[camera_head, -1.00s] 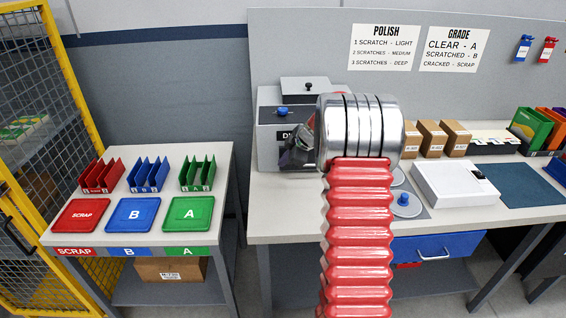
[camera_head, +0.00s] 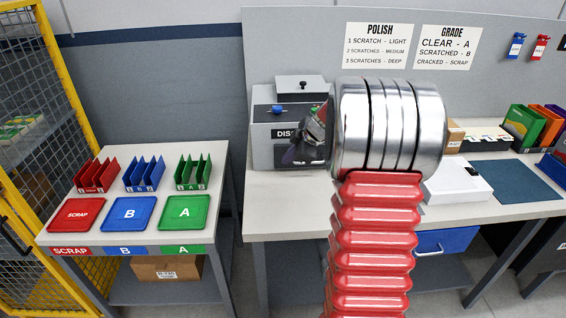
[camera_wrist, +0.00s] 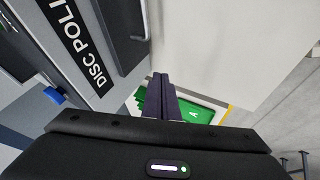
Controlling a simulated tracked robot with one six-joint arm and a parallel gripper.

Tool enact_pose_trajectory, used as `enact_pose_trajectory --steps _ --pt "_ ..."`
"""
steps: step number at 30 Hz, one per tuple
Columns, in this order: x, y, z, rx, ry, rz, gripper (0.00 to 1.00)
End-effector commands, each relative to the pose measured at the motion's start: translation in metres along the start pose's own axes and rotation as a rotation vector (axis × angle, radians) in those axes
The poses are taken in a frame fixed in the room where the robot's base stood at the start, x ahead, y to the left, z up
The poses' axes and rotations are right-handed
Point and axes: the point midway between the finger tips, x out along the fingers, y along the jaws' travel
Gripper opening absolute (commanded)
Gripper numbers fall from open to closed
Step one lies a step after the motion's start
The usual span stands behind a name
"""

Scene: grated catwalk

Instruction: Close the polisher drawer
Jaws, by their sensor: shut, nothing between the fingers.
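The disc polisher (camera_head: 268,112) is a grey box with a dark label, at the back left of the bench. In the wrist view its front (camera_wrist: 98,85) fills the upper left, with the label running steeply and a dark handle-like bar (camera_wrist: 130,45) beside it. That bar seems to belong to the polisher drawer; I cannot tell how far the drawer stands out. My gripper (camera_wrist: 161,80) is shut and empty, with its dark fingers beside the polisher front. In the head view my gripper (camera_head: 293,155) is partly hidden by my arm, which covers the polisher's right side.
A side table (camera_head: 222,170) at left holds red, blue and green trays and racks; green ones show below my fingers in the wrist view. A white box (camera_head: 455,182) and a cardboard box (camera_head: 454,137) stand on the bench (camera_head: 275,215). A blue drawer (camera_head: 445,243) hangs beneath it.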

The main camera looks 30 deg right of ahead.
Motion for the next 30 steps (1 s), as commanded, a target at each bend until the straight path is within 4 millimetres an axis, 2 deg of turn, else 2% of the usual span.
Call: enact_pose_trajectory --steps 3,7,25,30 --pt "-0.016 0.0 0.0 0.0 0.0 0.002 0.0" --pt "-0.023 0.0 -0.001 -0.002 0.0 0.0 0.0" --pt "-0.024 -0.001 -0.001 0.0 0.001 -0.001 0.0" --pt "-0.024 -0.001 -0.001 0.064 0.001 -0.002 0.0"
